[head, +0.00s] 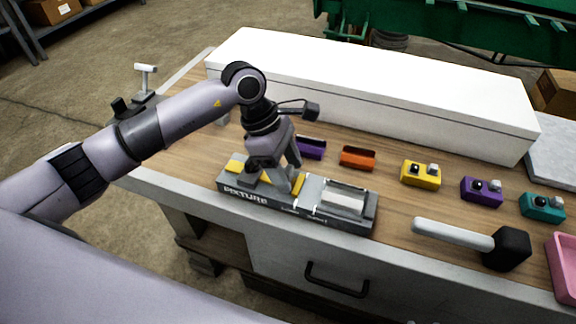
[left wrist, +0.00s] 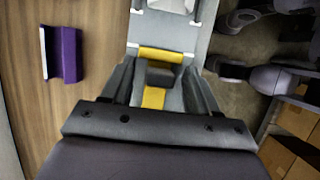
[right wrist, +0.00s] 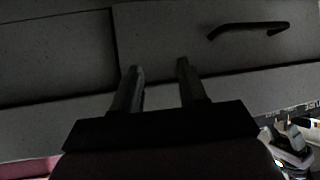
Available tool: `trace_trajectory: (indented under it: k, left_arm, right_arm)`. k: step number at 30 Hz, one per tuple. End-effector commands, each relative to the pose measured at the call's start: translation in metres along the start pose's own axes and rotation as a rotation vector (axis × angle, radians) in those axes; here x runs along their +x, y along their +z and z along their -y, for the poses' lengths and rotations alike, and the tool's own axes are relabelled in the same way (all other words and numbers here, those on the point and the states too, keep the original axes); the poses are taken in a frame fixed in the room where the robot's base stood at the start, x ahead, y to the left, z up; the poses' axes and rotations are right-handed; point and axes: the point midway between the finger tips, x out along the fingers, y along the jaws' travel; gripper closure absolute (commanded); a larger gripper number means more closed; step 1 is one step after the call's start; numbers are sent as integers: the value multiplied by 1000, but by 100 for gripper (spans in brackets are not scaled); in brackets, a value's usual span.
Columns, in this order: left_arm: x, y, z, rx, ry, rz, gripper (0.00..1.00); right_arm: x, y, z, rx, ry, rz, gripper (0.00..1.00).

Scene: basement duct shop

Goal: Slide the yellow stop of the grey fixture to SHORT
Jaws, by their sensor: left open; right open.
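The grey fixture (head: 345,218) lies near the front edge of the bench, with "FIXTURE" on its front and smaller, unreadable labels further right. Its yellow stop (head: 299,184) shows just right of my left gripper (head: 283,186). In the left wrist view the stop shows as a yellow bar (left wrist: 160,54) across the channel, with a dark block and more yellow behind it. My left gripper (left wrist: 163,85) is open, fingers pointing down, one on each side of the dark block; contact cannot be told. My right gripper (right wrist: 158,75) is open and empty before the bench front.
Purple (head: 312,149) and orange (head: 357,158) holders lie behind the fixture. Yellow (head: 421,174), purple (head: 482,190) and teal (head: 542,206) blocks and a mallet (head: 509,249) are at the right. A long white box (head: 370,100) stands behind. A drawer handle (right wrist: 248,29) faces my right gripper.

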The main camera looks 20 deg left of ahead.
Motion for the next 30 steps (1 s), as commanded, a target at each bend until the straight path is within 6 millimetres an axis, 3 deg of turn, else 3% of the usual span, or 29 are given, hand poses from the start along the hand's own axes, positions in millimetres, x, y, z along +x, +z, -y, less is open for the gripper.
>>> trace_trajectory:
  k: [10, 15, 20, 27, 30]
  left_arm:
    - [6, 0, 0, 0, 0, 1, 44]
    - [5, 0, 0, 0, 0, 1, 99]
    - [7, 4, 0, 2, 0, 2, 100]
    - [22, 37, 0, 3, 0, 3, 100]
    - [23, 42, 0, 1, 1, 3, 100]
  right_arm:
    - [0, 0, 0, 0, 0, 0, 57]
    - [0, 0, 0, 0, 0, 0, 57]
    - [1, 1, 0, 0, 0, 0, 57]
    - [9, 12, 0, 0, 0, 0, 57]
    - [9, 12, 0, 0, 0, 0, 57]
